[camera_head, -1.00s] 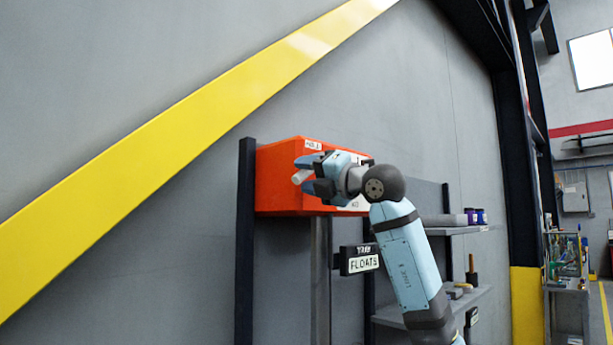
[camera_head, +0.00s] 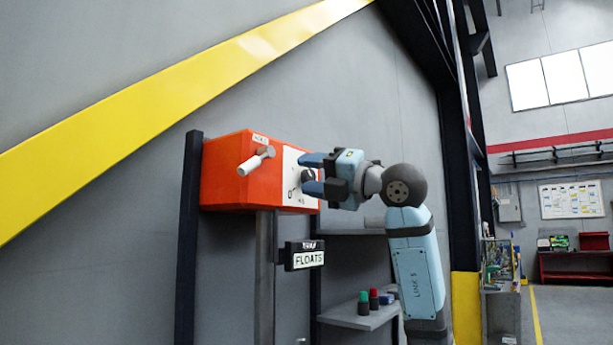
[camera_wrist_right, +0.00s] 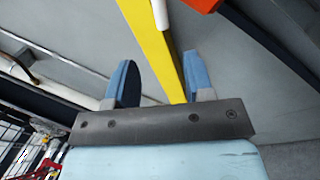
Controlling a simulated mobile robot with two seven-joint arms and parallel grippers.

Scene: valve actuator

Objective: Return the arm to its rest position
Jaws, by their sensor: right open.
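My right gripper (camera_head: 312,173) is open in the head view, its two blue fingers pointing left. It appears in front of the right part of an orange valve actuator box (camera_head: 228,178) on the wall. A white handle (camera_head: 256,161) sticks out of the box's front, left of my fingertips and apart from them. A white panel with a dark knob is on the box's right side, partly hidden by my fingers. In the right wrist view my fingers (camera_wrist_right: 160,88) are apart with nothing between them. The white handle's end (camera_wrist_right: 160,14) shows at the top. My left gripper is not in view.
A grey shelf (camera_head: 360,316) with small red and green items stands behind my arm. A dark post (camera_head: 188,240) is left of the box. Open floor lies at far right.

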